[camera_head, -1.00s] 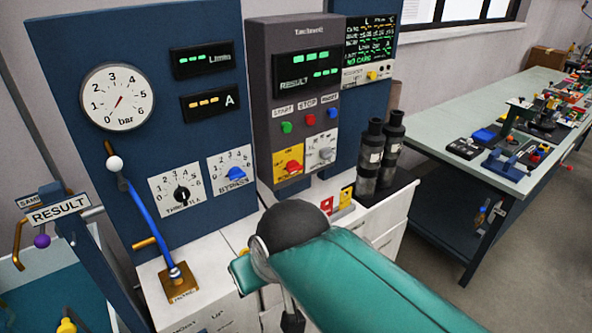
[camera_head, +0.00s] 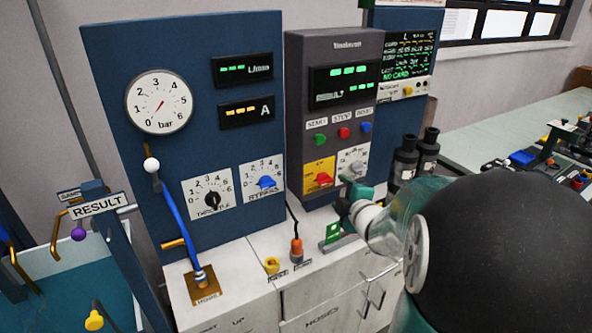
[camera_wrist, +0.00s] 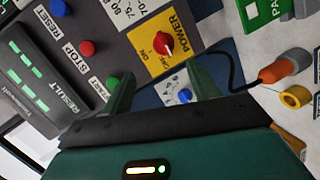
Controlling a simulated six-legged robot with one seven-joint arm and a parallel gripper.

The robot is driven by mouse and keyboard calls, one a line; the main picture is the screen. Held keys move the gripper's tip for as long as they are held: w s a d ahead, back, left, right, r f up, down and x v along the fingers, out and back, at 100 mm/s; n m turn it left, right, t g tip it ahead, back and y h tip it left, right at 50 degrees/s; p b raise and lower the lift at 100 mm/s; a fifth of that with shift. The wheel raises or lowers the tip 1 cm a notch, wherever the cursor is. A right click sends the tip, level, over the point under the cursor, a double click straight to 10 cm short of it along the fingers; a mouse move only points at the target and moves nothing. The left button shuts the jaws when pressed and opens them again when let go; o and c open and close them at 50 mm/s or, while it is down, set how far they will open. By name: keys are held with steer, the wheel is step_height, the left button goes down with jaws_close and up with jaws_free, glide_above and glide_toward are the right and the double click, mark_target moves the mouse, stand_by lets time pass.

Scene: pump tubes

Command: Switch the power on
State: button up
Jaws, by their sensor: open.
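The power switch is a red knob (camera_head: 324,179) on a yellow plate, low on the grey control unit (camera_head: 310,120). In the wrist view the red knob (camera_wrist: 165,44) sits on the yellow plate (camera_wrist: 180,28) marked ON, OFF and POWER. Its pale mark is too small to read surely. My gripper (camera_head: 347,198) is just right of the plate in the head view. In the wrist view my gripper (camera_wrist: 164,84) has its two green fingers apart, with nothing between them; the knob lies beyond the tips, clear of both.
Green, red and blue buttons (camera_head: 343,133) sit above the plate. A white dial plate (camera_head: 352,160) is beside it. An orange plug (camera_head: 296,248) with a black cable and a yellow ring (camera_head: 271,265) stand on the white cabinet top. Dark cylinders (camera_head: 404,160) stand at right.

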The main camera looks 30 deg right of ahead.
mark_target(328, 183)
steer(key=s+d+f+n+t+y, duration=0.3)
steer(key=f+n+y, duration=0.1)
steer(key=n, duration=0.1)
steer(key=w, duration=1.4)
steer(key=shift+w+a+r, duration=0.1)
steer(key=shift+w+a, duration=0.05)
steer(key=shift+a, duration=0.25)
steer(key=shift+c, duration=0.4)
steer(key=c, duration=0.9)
